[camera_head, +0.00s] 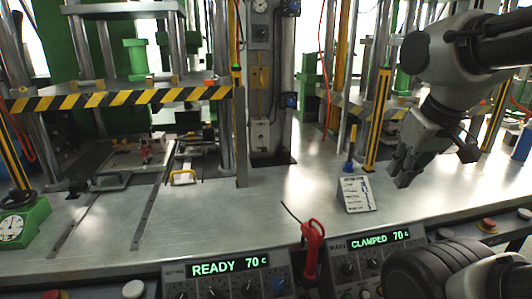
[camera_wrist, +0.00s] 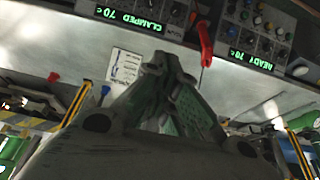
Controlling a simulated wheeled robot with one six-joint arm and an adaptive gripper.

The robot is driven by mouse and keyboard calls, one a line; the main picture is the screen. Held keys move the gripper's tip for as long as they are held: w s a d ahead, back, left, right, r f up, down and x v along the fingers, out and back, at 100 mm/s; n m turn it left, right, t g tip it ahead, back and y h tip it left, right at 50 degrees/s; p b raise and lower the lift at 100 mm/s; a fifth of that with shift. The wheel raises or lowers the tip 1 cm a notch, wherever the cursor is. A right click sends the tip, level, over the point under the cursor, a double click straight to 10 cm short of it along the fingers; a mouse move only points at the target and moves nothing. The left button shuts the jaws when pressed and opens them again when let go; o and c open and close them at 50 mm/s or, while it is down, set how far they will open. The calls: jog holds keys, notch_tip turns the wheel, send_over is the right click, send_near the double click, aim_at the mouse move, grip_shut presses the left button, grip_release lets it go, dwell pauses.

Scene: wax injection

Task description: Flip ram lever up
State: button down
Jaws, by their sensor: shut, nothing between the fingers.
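My gripper (camera_head: 402,176) is shut and empty, pointing down above the right part of the metal table; its fingers also show in the wrist view (camera_wrist: 158,68). A blue-handled upright lever (camera_head: 349,163) stands on the table to the left of my gripper, behind a small printed card (camera_head: 356,194). A red-handled piece (camera_head: 312,243) sits between the two control panels at the front edge, and it also shows in the wrist view (camera_wrist: 205,45). My gripper is apart from both. I cannot tell which is the ram lever.
The left panel (camera_head: 230,267) reads READY 70 c; the right panel (camera_head: 380,241) reads CLAMPED 70 c. A press with a striped bar (camera_head: 120,98) stands at left. A yellow-black post (camera_head: 377,120) rises behind my gripper. The table middle (camera_head: 270,205) is mostly clear.

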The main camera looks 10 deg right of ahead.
jog(key=w+a+f+m+y, duration=0.2)
jog(key=w+a+y, duration=0.3)
jog(key=w, duration=0.6)
jog(key=w+a+f+m+y, duration=0.25)
jog(key=w+a, duration=0.45)
jog(key=w, duration=0.4)
jog(key=w+d+f+m+t, duration=0.2)
jog(key=w+f, duration=0.1)
jog(key=w, duration=0.5)
jog(key=w+d+f+m+t+y, duration=0.1)
jog(key=w+d+f+m+t, duration=0.1)
jog(key=w, duration=0.7)
jog(key=w+d+f+m+t, duration=0.2)
jog(key=w+f+m+t, duration=0.1)
jog(key=w, duration=0.5)
notch_tip(320, 180, down, 2)
jog(key=shift+w+d+f+m, duration=0.15)
jog(key=shift+d+m, duration=0.15)
jog(key=shift+m, duration=0.35)
jog(key=shift+y, duration=0.25)
